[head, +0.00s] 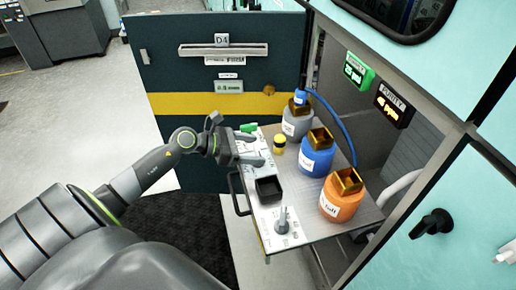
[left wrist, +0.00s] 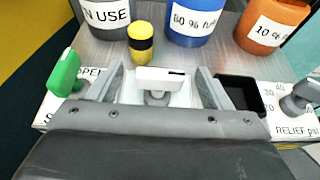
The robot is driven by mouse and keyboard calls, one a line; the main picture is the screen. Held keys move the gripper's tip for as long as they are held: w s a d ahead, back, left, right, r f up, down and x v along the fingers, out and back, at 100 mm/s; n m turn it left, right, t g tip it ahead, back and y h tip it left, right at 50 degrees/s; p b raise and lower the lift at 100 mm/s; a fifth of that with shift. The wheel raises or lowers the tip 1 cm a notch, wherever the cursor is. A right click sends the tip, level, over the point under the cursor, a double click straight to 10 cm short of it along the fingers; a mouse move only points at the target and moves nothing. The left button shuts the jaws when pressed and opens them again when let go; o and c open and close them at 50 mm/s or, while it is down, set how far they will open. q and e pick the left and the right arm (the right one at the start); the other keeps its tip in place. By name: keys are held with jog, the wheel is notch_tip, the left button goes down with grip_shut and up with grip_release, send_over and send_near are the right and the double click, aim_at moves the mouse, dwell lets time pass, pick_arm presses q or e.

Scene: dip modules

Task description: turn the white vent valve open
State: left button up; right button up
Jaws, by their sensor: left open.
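The white vent valve (left wrist: 160,78) shows in the left wrist view as a white bar handle on a short round stem, lying crosswise in the picture. My left gripper (left wrist: 160,88) is open, with one finger on each side of the handle and gaps visible between. In the head view my left gripper (head: 257,150) is over the left part of the shelf's panel and largely hides the valve. I cannot tell the height of the fingertips against the handle. My right gripper is not in view.
A green handle (left wrist: 64,73) stands left of the fingers, by an "OPEN" label. A yellow-black knob (left wrist: 141,38) stands behind. A black open box (head: 269,188) and grey relief knob (head: 283,219) are to the right. Grey, blue (head: 316,155) and orange (head: 341,201) bottles line the shelf's back.

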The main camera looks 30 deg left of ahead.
pick_arm(q)
jog(key=shift+x, duration=1.1)
jog(key=shift+c, duration=0.2)
jog(key=shift+r, duration=0.1)
jog(key=c, duration=0.9)
